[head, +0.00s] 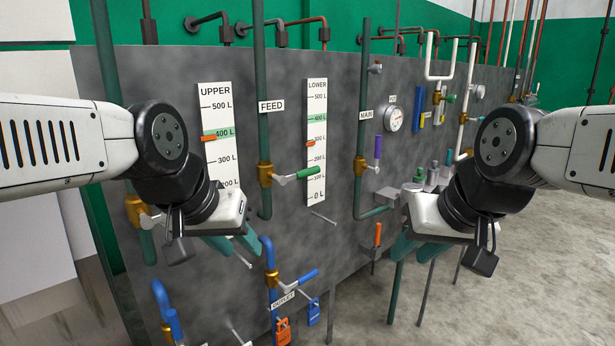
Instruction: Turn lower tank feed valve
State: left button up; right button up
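A green-handled valve (307,174) with a brass body sits on a vertical green pipe (264,120), below the FEED label (271,106). Its handle points right, across the pipe, and overlaps the LOWER gauge (316,100). The gauge's red marker (311,143) is near 300 L, below the green band at 400 L. My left gripper (234,243) is below and left of this valve, apart from it, with its teal fingers spread and nothing visible between them. My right gripper (418,248) is low on the right, fingers spread and empty, away from the valve.
The UPPER gauge (215,105) is left; another brass valve (135,210) is partly hidden by my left arm. A blue-handled outlet valve (308,276) and padlocks (283,330) sit below. A MAIN pipe (361,130) and dial (393,119) are right. Floor is open at right.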

aim_at(303, 174)
jog(key=u, duration=0.5)
jog(key=i+l+u, duration=0.1)
jog(key=l+u, duration=0.9)
jog(key=l, duration=1.4)
